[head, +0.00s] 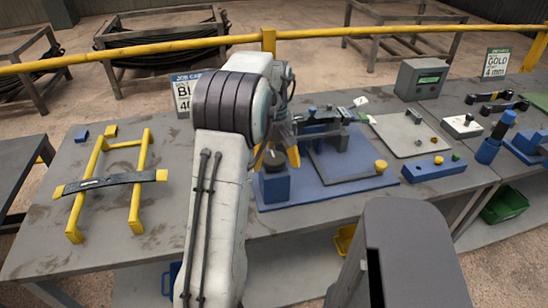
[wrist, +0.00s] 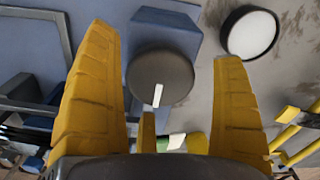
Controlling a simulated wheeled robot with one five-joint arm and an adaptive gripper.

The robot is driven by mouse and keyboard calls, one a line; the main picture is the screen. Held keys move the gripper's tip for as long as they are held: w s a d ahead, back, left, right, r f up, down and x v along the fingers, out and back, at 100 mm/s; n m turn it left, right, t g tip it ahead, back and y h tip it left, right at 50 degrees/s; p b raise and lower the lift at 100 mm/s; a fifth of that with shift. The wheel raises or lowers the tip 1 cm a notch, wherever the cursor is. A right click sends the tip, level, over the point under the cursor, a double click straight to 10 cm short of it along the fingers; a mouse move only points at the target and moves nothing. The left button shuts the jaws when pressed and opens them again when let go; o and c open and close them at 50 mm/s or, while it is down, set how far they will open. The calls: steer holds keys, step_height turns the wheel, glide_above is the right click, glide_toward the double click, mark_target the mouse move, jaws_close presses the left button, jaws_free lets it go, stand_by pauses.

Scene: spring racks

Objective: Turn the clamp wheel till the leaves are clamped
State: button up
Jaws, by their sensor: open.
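The clamp wheel (wrist: 160,77) is a dark round knob with a white mark, beside a blue block (wrist: 165,27) in the wrist view. My gripper (wrist: 170,65) is open, its yellow fingers on either side of the wheel with gaps showing. In the head view my gripper (head: 276,157) is over the blue block at the left of the blue base plate (head: 340,190), and my arm hides part of this area. Dark leaves (head: 318,128) appear in the blue fixture behind; whether they are pressed together I cannot tell.
A yellow rack (head: 138,190) at left carries a dark leaf strip (head: 110,182). A grey panel (head: 405,133), a control box (head: 421,79) and a blue bar (head: 433,169) stand to the right. A black-rimmed white disc (wrist: 250,32) lies near the fingers.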

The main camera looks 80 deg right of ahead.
steer(key=shift+c, duration=0.5)
steer(key=c, duration=1.1)
steer(key=shift+m, duration=0.3)
steer(key=m+p, duration=0.1)
steer(key=m, duration=0.2)
steer(key=shift+m, duration=0.3)
steer(key=shift+m+p, duration=0.55)
steer(key=shift+m, duration=1.65)
